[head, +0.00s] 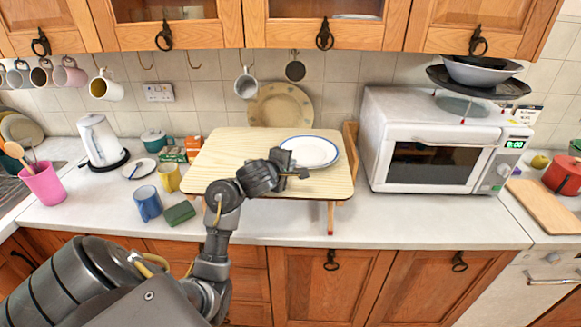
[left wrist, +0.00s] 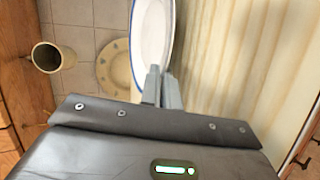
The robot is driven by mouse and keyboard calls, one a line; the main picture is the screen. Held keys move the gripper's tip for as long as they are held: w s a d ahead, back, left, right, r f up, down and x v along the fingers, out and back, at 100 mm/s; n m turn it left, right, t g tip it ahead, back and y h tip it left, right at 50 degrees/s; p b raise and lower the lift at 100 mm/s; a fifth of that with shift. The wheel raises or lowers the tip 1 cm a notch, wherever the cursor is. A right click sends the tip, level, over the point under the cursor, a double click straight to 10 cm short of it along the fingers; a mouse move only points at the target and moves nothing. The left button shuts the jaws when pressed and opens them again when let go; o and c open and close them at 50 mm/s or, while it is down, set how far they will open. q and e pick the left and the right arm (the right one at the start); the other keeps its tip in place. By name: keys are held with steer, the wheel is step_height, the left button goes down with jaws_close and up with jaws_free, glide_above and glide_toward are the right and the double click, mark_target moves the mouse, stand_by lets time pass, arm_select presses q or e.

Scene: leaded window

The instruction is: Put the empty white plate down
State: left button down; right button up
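The white plate (head: 310,150) has a blue rim and is empty. It lies level at the right part of a small raised wooden table (head: 228,152); I cannot tell if it touches the top or is just above it. My left gripper (head: 296,173) is at the plate's near left edge. In the left wrist view the two fingers (left wrist: 162,88) are close together with the rim of the plate (left wrist: 151,35) between them. The table top (left wrist: 240,50) is right beside them. My right gripper is not in view.
A white microwave (head: 430,140) stands right of the small table. A patterned plate (head: 281,106) leans on the wall behind. A blue mug (head: 147,203), a yellow mug (head: 168,178) and a green block (head: 180,213) stand to the left. Mugs hang above. The table's left half is clear.

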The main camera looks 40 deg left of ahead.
arm_select(q)
steer(key=shift+w+f, duration=0.1)
steer(key=c, duration=1.9)
jaws_free()
steer(key=shift+c, duration=0.2)
steer(key=shift+r, duration=0.2)
steer(key=shift+s+d+r+p, duration=0.1)
steer(key=shift+s+r+p, duration=0.15)
steer(key=shift+p, duration=0.2)
steer(key=p+v, duration=0.7)
steer(key=v, duration=0.3)
steer(key=shift+s+f, duration=0.1)
steer(key=shift+s, duration=0.05)
steer(key=shift+s+d+p, duration=0.1)
steer(key=shift+s+p, duration=0.2)
steer(key=shift+s, duration=0.2)
